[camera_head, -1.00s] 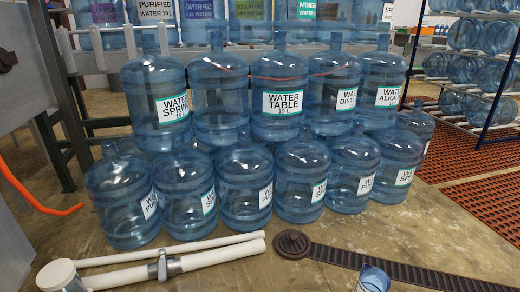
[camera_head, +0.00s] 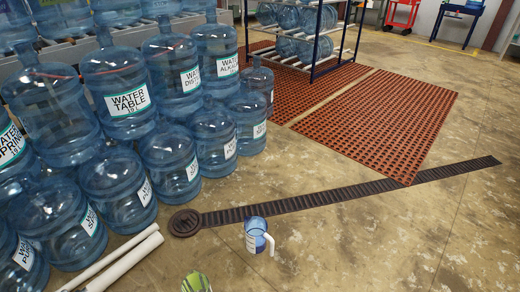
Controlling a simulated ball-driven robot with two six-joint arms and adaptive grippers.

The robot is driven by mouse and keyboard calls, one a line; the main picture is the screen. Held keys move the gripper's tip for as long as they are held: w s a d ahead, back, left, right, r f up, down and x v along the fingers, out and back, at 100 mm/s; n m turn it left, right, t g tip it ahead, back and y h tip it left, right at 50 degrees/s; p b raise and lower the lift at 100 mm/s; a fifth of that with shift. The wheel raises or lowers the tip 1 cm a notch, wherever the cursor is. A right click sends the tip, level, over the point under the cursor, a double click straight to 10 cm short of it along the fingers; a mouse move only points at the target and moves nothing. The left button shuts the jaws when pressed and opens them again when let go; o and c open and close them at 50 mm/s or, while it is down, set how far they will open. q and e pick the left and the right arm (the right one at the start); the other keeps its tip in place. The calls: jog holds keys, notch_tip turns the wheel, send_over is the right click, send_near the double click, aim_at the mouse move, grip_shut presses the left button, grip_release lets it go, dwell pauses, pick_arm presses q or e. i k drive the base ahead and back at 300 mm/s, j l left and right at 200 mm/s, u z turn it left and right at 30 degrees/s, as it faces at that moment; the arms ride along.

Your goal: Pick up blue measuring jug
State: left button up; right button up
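The blue measuring jug (camera_head: 256,236) stands on the concrete floor in the lower middle of the head view. It is translucent blue with a white handle on its right side and pale markings on its left. It is just in front of the dark drain strip, with clear floor around it. Neither of my grippers shows in the head view.
Large blue water bottles (camera_head: 130,190) stand stacked at the left. White pipes (camera_head: 125,262) lie at lower left, near a round drain cover (camera_head: 185,222). A green striped object (camera_head: 196,283) is cut off at the bottom edge. Red-brown mats (camera_head: 385,120) lie behind the drain strip (camera_head: 330,195). Floor at right is open.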

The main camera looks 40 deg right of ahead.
aim_at(260, 239)
jog(key=z, duration=1.05)
